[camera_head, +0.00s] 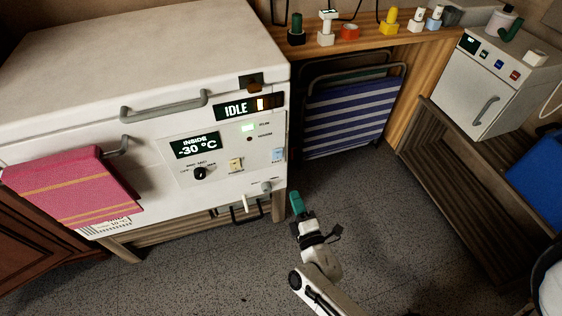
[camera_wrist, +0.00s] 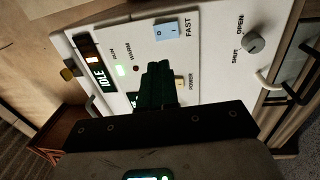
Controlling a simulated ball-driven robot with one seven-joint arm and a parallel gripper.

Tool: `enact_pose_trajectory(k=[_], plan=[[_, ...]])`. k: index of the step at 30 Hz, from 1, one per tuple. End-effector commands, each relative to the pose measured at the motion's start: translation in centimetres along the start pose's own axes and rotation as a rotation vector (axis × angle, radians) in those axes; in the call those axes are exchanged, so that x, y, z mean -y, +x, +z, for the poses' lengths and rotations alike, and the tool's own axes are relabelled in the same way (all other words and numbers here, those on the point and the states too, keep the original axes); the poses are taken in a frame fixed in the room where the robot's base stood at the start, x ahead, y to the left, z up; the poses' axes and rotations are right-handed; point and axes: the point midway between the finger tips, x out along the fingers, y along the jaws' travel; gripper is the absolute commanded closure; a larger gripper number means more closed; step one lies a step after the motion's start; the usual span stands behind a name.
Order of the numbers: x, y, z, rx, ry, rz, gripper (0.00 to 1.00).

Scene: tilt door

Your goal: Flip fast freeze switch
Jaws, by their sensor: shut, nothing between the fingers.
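The freezer's front panel shows a light blue rocker switch (camera_head: 278,155) at its right edge. In the wrist view the blue switch (camera_wrist: 167,31) carries 0 and I marks, with the word FAST beside it. My gripper (camera_head: 297,203) has green fingers and is in front of the freezer, low and to the right of the panel, apart from the switch. In the wrist view my gripper (camera_wrist: 157,70) is shut and empty, its tips below the blue switch in the picture. The fingers partly cover the panel near the yellow POWER switch (camera_wrist: 181,84).
The white freezer (camera_head: 130,60) shows IDLE (camera_head: 236,109) and INSIDE -30 °C (camera_head: 196,146). A black knob (camera_head: 200,173) and yellow switch (camera_head: 235,164) sit left of the blue one. A grey OPEN/SHUT valve knob (camera_wrist: 254,43) is nearby. A pink towel (camera_head: 75,188) hangs left. Grey floor is clear in front.

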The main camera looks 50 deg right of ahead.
Motion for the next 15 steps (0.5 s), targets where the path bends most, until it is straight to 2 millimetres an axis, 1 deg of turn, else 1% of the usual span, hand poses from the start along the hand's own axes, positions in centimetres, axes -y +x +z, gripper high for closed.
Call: enact_pose_trajectory(k=[5,8,11,15], plan=[[0.0,0.2,0.0,-0.001,0.001,0.0,1.0],[0.0,0.8,0.0,-0.001,0.001,0.001,1.0],[0.0,2.1,0.0,-0.001,0.0,0.003,1.0],[0.0,4.8,-0.1,-0.001,0.002,0.004,1.0]])
